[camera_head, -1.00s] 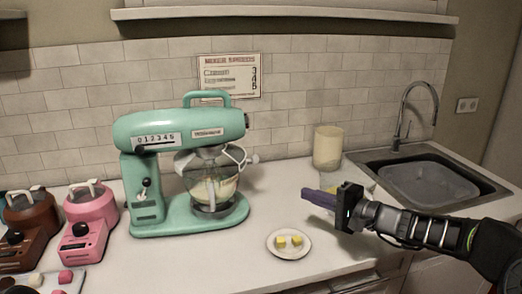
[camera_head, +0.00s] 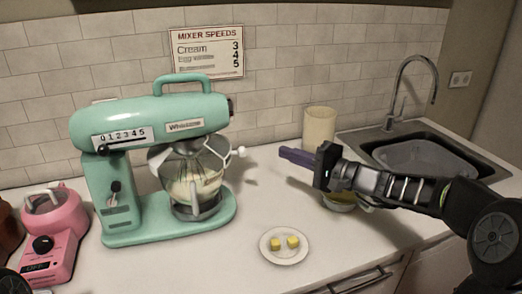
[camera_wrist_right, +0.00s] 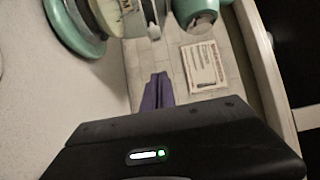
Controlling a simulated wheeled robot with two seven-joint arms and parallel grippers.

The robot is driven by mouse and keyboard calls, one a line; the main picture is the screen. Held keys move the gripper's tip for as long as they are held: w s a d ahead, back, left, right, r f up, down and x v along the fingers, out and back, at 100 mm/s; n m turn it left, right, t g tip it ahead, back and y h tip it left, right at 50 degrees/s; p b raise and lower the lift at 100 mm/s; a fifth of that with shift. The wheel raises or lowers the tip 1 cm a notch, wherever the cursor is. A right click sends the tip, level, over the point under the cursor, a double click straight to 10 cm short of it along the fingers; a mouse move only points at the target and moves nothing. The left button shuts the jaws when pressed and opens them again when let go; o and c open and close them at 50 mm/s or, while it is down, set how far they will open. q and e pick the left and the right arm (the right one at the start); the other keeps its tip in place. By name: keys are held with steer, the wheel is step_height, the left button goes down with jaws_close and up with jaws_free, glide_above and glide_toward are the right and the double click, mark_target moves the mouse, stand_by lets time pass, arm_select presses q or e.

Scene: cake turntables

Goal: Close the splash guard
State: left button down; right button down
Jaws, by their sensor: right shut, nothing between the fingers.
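The teal stand mixer (camera_head: 150,130) stands on the counter at left of centre. Its clear splash guard (camera_head: 188,158) sits around the top of the bowl (camera_head: 195,186), which holds pale batter and a whisk. A white knob (camera_head: 240,151) sticks out from the guard to the right. It also shows in the right wrist view (camera_wrist_right: 153,32). My right gripper (camera_head: 284,153) has purple fingers pointing left towards the knob. They are shut and empty, apart from it, at about its height in the picture. The fingers also show in the right wrist view (camera_wrist_right: 160,76). My left gripper is out of view.
A small plate (camera_head: 284,258) with yellow cubes lies in front of the mixer. A bowl (camera_head: 340,206) is partly hidden below my right arm. A cream canister (camera_head: 319,128) and the sink (camera_head: 430,158) are behind it. A pink appliance (camera_head: 52,245) stands at left.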

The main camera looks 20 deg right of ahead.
steer(key=w+a+p, duration=0.4)
steer(key=a, duration=0.4)
steer(key=shift+w+a, duration=0.15)
steer(key=shift+a, duration=0.05)
stand_by(0.4)
